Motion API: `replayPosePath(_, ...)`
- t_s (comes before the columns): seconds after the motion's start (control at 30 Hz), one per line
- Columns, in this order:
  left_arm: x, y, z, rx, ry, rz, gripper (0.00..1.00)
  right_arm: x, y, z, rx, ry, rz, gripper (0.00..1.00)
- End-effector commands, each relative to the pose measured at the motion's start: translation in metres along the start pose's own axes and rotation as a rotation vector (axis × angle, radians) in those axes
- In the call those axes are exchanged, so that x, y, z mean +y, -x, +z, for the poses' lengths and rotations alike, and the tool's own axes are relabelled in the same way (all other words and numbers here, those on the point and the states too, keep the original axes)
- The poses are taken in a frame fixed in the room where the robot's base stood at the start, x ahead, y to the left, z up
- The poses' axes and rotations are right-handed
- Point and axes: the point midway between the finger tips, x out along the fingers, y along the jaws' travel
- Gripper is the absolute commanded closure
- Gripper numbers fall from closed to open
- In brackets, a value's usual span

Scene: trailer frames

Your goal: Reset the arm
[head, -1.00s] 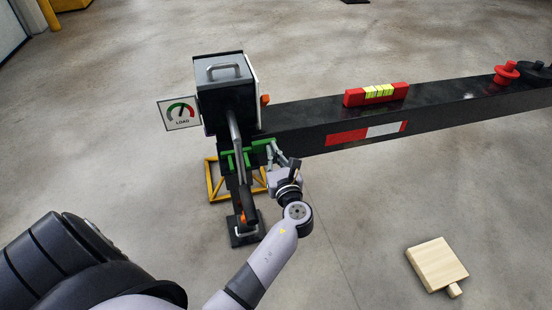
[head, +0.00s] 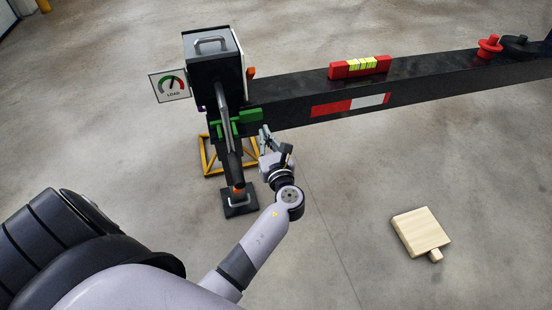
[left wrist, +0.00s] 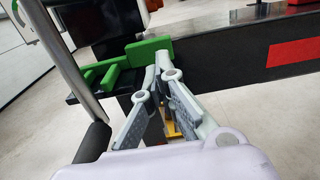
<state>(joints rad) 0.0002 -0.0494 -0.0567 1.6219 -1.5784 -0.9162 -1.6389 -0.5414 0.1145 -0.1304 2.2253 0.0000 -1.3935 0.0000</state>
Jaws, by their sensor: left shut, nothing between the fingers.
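My left gripper (head: 264,131) is at the end of my left arm (head: 256,240), just in front of the black trailer frame's left end. In the left wrist view its fingers (left wrist: 158,68) are together with nothing between them. The fingertips are close to a green handle piece (head: 237,122), which also shows in the left wrist view (left wrist: 149,51); I cannot tell if they touch it. A grey crank lever (head: 222,105) stands to the left of the gripper. My right gripper is not in view.
The black beam (head: 290,107) runs right, with a red and yellow level (head: 359,67) on top. A load gauge sign (head: 171,85) hangs left. A yellow stand (head: 207,158) and a black foot plate (head: 240,204) are below. A wooden block (head: 421,232) lies on otherwise open floor.

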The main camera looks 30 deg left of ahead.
Motion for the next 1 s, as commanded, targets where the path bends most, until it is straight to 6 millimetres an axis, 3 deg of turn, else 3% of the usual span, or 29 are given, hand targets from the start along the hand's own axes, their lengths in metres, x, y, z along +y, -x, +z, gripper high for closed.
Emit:
replayPosePath(0.4,0.001,0.068,0.0,0.001,0.0,0.001,1.0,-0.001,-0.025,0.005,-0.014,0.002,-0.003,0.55)
replayPosePath(0.77,0.002,0.077,-0.002,0.007,0.014,0.003,1.0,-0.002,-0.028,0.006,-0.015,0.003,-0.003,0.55)
replayPosePath(0.87,0.013,0.078,-0.015,0.064,0.115,0.02,1.0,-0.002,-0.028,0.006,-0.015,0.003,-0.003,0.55)
replayPosePath(1.0,0.042,0.087,-0.059,0.251,0.451,0.102,1.0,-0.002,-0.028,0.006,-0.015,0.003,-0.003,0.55)
